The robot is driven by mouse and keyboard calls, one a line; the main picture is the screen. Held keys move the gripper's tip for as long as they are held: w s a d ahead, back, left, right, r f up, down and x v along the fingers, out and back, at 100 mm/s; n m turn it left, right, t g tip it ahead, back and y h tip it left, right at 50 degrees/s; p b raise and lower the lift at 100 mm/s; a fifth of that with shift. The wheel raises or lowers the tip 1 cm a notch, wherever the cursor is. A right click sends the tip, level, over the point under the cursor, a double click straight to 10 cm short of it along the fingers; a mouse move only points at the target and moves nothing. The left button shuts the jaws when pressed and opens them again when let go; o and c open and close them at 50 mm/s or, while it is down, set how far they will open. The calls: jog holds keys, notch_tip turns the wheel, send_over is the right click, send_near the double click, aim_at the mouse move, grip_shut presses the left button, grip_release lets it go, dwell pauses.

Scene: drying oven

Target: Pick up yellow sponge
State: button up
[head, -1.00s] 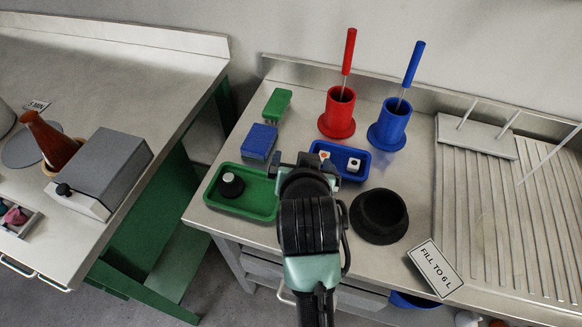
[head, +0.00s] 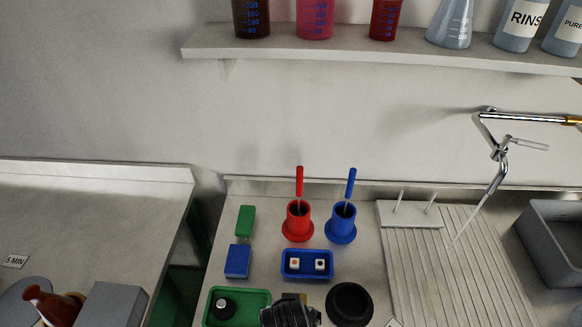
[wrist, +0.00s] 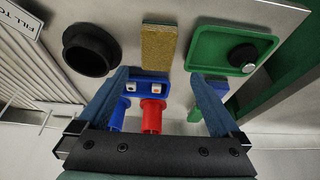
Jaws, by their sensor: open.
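The yellow sponge (wrist: 158,43) shows in the wrist view as a flat yellow block with a thin green edge, lying on the bench between the green tray and the black ring. My gripper (wrist: 158,74) is open and empty, its two blue-grey fingers spread wide on either side of the picture. The sponge appears beyond the fingertips, within the span between them, and apart from them. In the head view my arm end (head: 290,314) is at the bottom edge and mostly hides the sponge's place.
The green tray (head: 262,297) holds a black-and-white knob. The blue tray (head: 286,273) holds two small cubes. A black ring (head: 333,305), red holder (head: 298,228), blue holder (head: 342,229), blue sponge (head: 238,261) and green sponge (head: 245,221) stand nearby. A shelf (head: 350,50) hangs above.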

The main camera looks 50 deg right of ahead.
jog(key=x, duration=0.5)
jog(key=shift+w+d+f, duration=0.1)
jog(key=shift+d+f, duration=0.05)
jog(key=shift+f, duration=0.1)
jog(key=shift+x, duration=2.6)
jog(key=shift+f, duration=0.2)
jog(key=shift+s, duration=0.2)
jog(key=c, duration=1.3)
notch_tip(320, 180, up, 10)
jog(key=shift+r, duration=0.25)
jog(key=shift+c, duration=0.2)
